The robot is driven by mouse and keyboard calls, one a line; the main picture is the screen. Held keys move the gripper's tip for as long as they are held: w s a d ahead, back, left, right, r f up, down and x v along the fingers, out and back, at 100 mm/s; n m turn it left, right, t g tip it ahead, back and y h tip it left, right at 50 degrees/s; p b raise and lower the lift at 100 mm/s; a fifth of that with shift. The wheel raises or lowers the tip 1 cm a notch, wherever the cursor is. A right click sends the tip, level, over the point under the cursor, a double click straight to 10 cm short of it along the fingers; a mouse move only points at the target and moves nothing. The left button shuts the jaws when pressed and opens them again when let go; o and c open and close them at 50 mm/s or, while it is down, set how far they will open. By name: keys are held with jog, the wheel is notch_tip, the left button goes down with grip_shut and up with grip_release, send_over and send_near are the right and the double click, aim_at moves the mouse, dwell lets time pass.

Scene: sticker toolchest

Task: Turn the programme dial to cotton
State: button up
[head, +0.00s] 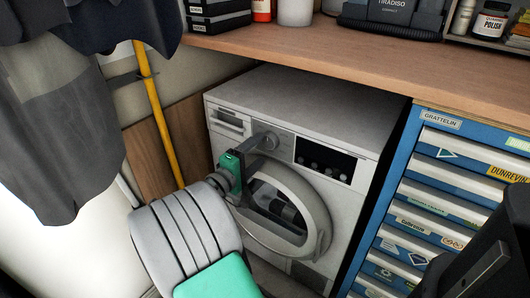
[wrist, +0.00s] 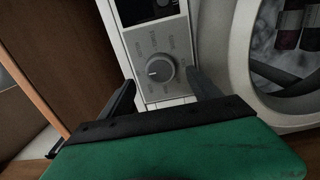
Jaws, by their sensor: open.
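The washing machine (head: 300,105) is white and stands under the wooden worktop. Its programme dial (wrist: 161,70) is a round grey knob on a light panel in the wrist view, with a pale pointer mark and small labels around it that are too small to read. In the head view the dial (head: 269,141) shows beside the tip of my gripper. My gripper (wrist: 158,92) is open, with one dark finger on each side of the dial. The dial sits between and slightly beyond the fingertips, and I see no clear contact. My gripper's green body (head: 231,170) hides part of the machine's front.
The round door (head: 313,198) of the machine is right of the dial, close to my gripper. A dark display (head: 325,160) is on the panel. A blue drawer chest (head: 418,150) stands at the right. Dark clothes (head: 60,120) hang at the left by a yellow pole (head: 158,110).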

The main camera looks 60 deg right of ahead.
aim_at(268, 143)
jog(key=d, duration=0.4)
jog(key=shift+s+d+b, duration=0.15)
jog(key=shift+s+b, duration=0.15)
jog(key=shift+c, duration=0.5)
jog(key=c, duration=1.3)
jog(key=shift+o, duration=0.2)
